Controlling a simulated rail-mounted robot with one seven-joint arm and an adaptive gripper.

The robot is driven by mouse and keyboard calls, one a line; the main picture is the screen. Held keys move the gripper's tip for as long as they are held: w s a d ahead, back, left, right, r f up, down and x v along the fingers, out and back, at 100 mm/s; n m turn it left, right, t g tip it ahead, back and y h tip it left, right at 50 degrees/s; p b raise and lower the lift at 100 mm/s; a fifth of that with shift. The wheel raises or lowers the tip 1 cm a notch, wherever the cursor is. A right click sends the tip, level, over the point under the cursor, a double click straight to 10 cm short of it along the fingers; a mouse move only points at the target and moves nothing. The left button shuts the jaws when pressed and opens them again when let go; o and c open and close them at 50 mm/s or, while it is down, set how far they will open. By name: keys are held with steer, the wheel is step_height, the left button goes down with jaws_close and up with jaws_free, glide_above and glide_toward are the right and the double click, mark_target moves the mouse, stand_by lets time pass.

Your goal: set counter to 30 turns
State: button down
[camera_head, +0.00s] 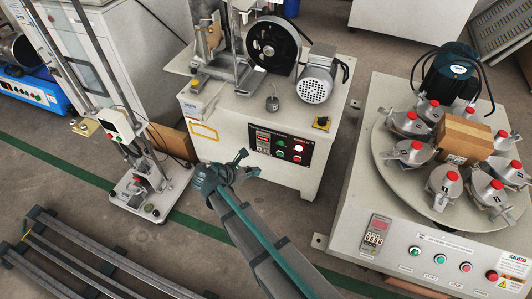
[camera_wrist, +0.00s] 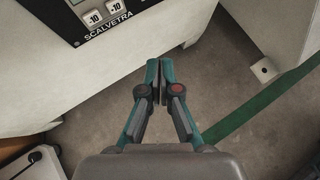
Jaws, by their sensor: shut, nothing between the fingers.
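A black control panel (camera_head: 280,146) with a small display and several coloured buttons is on the front of the middle machine. My gripper (camera_head: 243,163) is in front of and slightly below that panel's left end, apart from it. In the wrist view my gripper (camera_wrist: 160,72) is shut and empty, its fingertips together in free air. A black panel edge (camera_wrist: 115,30) with white buttons marked -10 (camera_wrist: 94,17) and +10 (camera_wrist: 116,8) shows at upper left there, left of the fingertips. Its display is out of that view; in the head view the digits are too small to read.
The right machine has a round plate (camera_head: 400,165) with several red-topped holders, a display (camera_head: 376,233) and a button row. A test stand (camera_head: 140,185) is at left. Metal rails (camera_head: 90,262) lie at lower left. Open floor (camera_head: 75,190) lies between.

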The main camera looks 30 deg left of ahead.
mark_target(266, 151)
steer(key=w+a, duration=0.1)
steer(key=w, duration=0.5)
steer(key=shift+w+a, duration=0.2)
steer(key=shift+w+a+p, duration=0.15)
steer(key=shift+w+p, duration=0.6)
steer(key=shift+p, duration=0.25)
stand_by(2.0)
stand_by(0.4)
steer(key=shift+s+p, duration=0.6)
steer(key=shift+s, duration=0.15)
steer(key=shift+d, duration=0.2)
